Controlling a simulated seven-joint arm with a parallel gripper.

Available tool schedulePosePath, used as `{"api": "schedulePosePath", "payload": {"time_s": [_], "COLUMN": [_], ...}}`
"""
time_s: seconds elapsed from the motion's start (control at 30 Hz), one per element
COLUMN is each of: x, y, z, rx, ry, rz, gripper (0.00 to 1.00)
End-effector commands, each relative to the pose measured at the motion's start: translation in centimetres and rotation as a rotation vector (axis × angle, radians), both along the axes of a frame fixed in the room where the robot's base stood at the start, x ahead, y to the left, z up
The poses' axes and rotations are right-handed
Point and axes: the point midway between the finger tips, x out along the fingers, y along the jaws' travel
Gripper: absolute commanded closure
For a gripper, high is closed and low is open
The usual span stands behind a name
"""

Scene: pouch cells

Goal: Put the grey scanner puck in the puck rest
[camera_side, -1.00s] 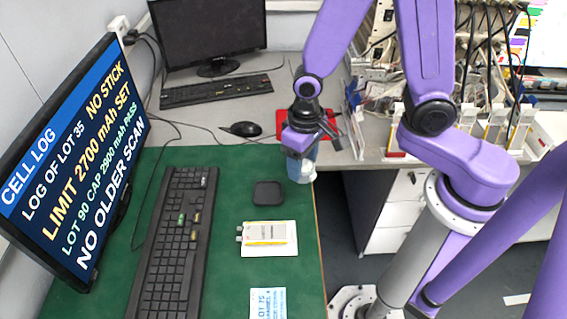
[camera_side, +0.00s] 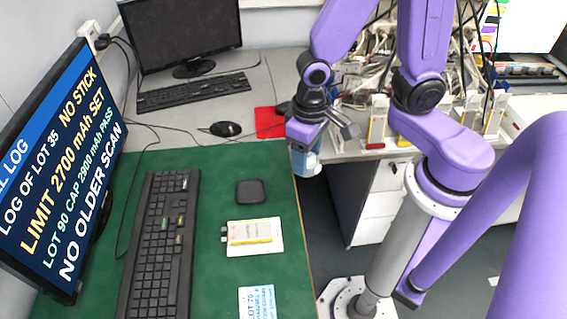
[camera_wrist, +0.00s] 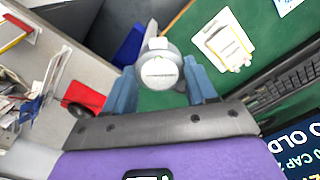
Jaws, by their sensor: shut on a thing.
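My gripper (camera_wrist: 163,78) is shut on the grey scanner puck (camera_wrist: 159,70), a pale grey round body with a small white block at its far side, held between two blue fingers. In the side view my gripper (camera_side: 306,158) hangs at the right edge of the desk, with the puck's pale lower part (camera_side: 307,169) showing below it. A black rounded square (camera_side: 250,191) lies flat on the green mat, left of and nearer than the gripper, with nothing on it. It may be the puck rest, but I cannot tell for sure.
A pouch cell on a white plate (camera_side: 253,238) and a printed card (camera_side: 258,301) lie on the green mat (camera_side: 215,240). A keyboard (camera_side: 160,245) and tilted monitor (camera_side: 58,170) are at left. A mouse (camera_side: 226,129) and red pad (camera_side: 268,123) lie behind.

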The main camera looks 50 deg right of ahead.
Motion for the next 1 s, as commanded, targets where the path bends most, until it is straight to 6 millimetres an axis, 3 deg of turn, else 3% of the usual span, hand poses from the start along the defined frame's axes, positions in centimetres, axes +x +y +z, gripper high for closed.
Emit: {"api": "schedulePosePath", "payload": {"time_s": [0.17,0.57,1.0], "x": [1.2,7.5,11.9], "y": [0.5,3.1,4.9], "z": [-0.6,-3.7,-8.7], "rx": [-0.001,-0.001,0.0], "ry": [0.002,0.001,0.0], "rz": [-0.002,-0.002,-0.001], "gripper": [0.82,0.82,0.82]}}
